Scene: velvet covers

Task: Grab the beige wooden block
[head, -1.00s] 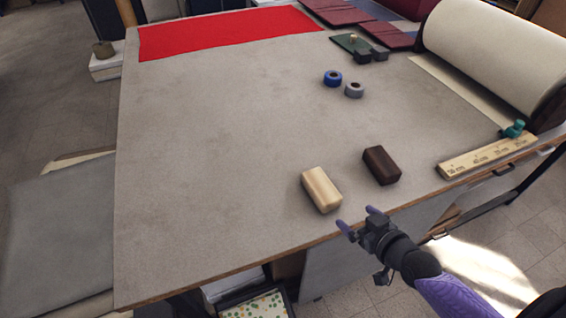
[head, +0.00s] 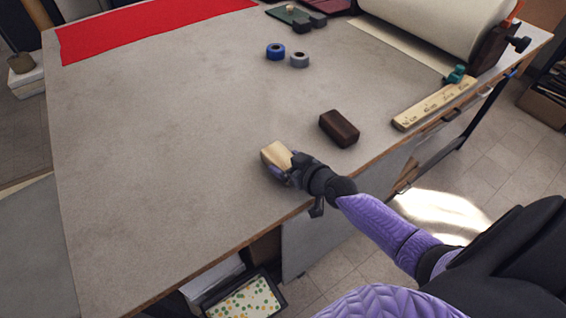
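The beige wooden block (head: 274,152) lies on the grey table near its front edge, in the head view. The fingers and wrist hide the near part of the block. Whether the fingers press on it or stand slightly apart is too small to tell. The block appears to rest on the table. My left gripper is not in view.
A dark brown block (head: 339,128) lies to the right of the beige one. A wooden ruler (head: 434,103) lies along the right edge. Blue (head: 276,52) and grey (head: 299,60) tape rolls sit farther back. The table's left and middle (head: 160,150) are clear.

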